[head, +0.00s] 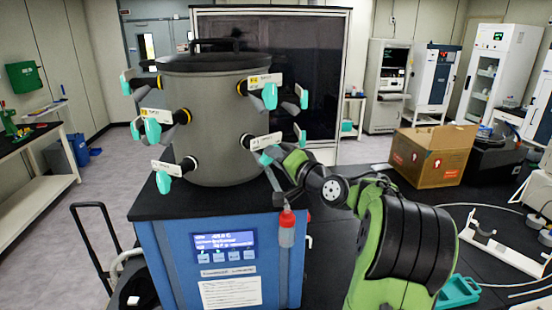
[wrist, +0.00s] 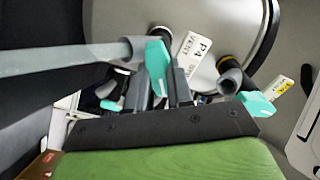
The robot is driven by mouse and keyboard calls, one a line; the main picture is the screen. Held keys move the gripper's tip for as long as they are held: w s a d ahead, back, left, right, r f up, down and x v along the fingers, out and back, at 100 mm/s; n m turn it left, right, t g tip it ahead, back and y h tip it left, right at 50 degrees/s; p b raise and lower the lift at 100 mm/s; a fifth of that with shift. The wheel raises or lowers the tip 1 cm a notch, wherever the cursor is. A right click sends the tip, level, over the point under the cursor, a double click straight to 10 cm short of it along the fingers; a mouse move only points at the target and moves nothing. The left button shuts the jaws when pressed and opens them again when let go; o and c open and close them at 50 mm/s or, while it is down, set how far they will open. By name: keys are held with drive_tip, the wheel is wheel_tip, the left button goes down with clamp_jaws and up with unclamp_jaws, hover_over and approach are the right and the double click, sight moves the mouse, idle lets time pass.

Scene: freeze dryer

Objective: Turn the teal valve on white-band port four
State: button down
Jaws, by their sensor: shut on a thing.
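The freeze dryer's grey drum (head: 215,110) carries several ports with teal valves. The white-band port (head: 246,142) at its lower front right has a white label, which reads P4 VENT (wrist: 195,48) in the wrist view. Its teal valve (wrist: 157,62) sits between the fingers of my gripper (wrist: 162,90), which is shut on it. In the head view my gripper (head: 274,162) reaches this port from the right and hides most of the valve.
A yellow-band port (head: 243,90) with a teal valve (head: 270,96) is above; another teal valve (wrist: 257,103) is right of my fingers in the wrist view. A red-capped bottle (head: 286,228) hangs below my gripper. A cardboard box (head: 430,157) stands on the right bench.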

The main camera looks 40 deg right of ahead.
drive_tip(key=n+b, duration=0.1)
drive_tip(key=b, duration=0.1)
drive_tip(key=n+b, duration=0.1)
drive_tip(key=shift+f+n+b, duration=0.3)
drive_tip(key=shift+b, duration=0.05)
drive_tip(key=n+b, duration=0.2)
drive_tip(key=b, duration=0.1)
drive_tip(key=shift+n, duration=0.4)
drive_tip(key=n+b, duration=0.5)
drive_tip(key=n, duration=0.1)
drive_tip(key=n+b, duration=0.4)
drive_tip(key=n, duration=0.2)
drive_tip(key=shift+r+n, duration=0.1)
drive_tip(key=shift+n, duration=0.2)
drive_tip(key=n+b, duration=0.1)
drive_tip(key=n, duration=0.4)
drive_tip(key=shift+r+n+b, duration=0.1)
drive_tip(key=shift+n+b, duration=0.2)
drive_tip(key=c, duration=1)
unclamp_jaws()
